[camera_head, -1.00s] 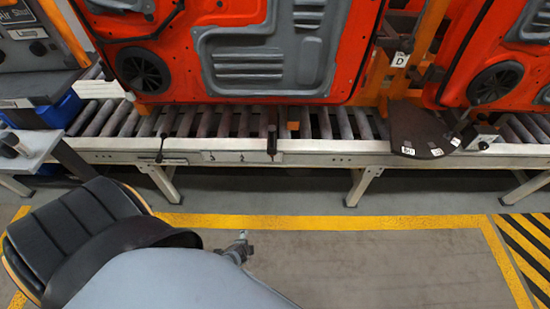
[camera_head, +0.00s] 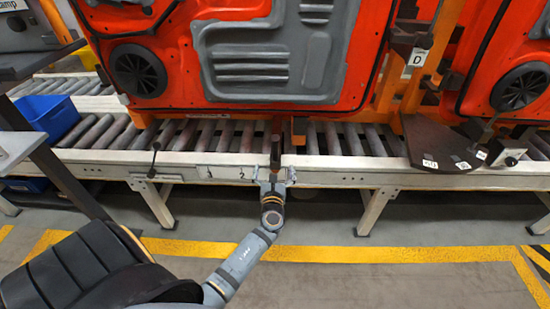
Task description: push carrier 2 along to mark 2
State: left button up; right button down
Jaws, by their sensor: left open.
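A large red door panel (camera_head: 185,52) with grey inserts hangs upright in an orange carrier frame (camera_head: 392,88) on the roller line. The frame bears a tag "D" (camera_head: 418,57); no carrier number is readable on it. Small marks, seemingly 1 and 2 (camera_head: 242,172), are on the front rail left of a dark upright post (camera_head: 275,152). My left gripper (camera_head: 274,184) is open at the front rail, just below this post and right of the marks. I cannot tell whether it touches the rail or post. My right gripper is not in view.
A second red door (camera_head: 510,75) stands at the right. A dark rounded plate (camera_head: 440,145) with white labels juts over the rail. A black lever (camera_head: 153,160) is on the rail at left. A blue bin (camera_head: 48,115) is at far left.

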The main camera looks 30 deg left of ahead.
aim_at(274, 151)
pick_arm(q)
jog(key=b+x, duration=0.2)
jog(key=x, duration=0.7)
jog(key=shift+w+a, duration=0.1)
jog(key=shift+w, duration=0.2)
jog(key=shift+c, duration=0.4)
grip_shut()
jog(key=shift+s+a, duration=0.15)
jog(key=shift+a, duration=0.1)
dwell(0.8)
jog(key=shift+s+a+f, duration=0.1)
jog(key=shift+s+a, duration=0.1)
jog(key=shift+a, duration=0.05)
jog(key=shift+s+a+p, duration=0.25)
jog(key=shift+s+a, duration=0.3)
jog(key=shift+a, duration=0.25)
jog(key=shift+s+a+p, duration=0.2)
jog(key=shift+s+a, duration=0.3)
jog(key=shift+a, duration=0.35)
jog(key=shift+s+a, duration=0.2)
jog(key=shift+a, duration=0.2)
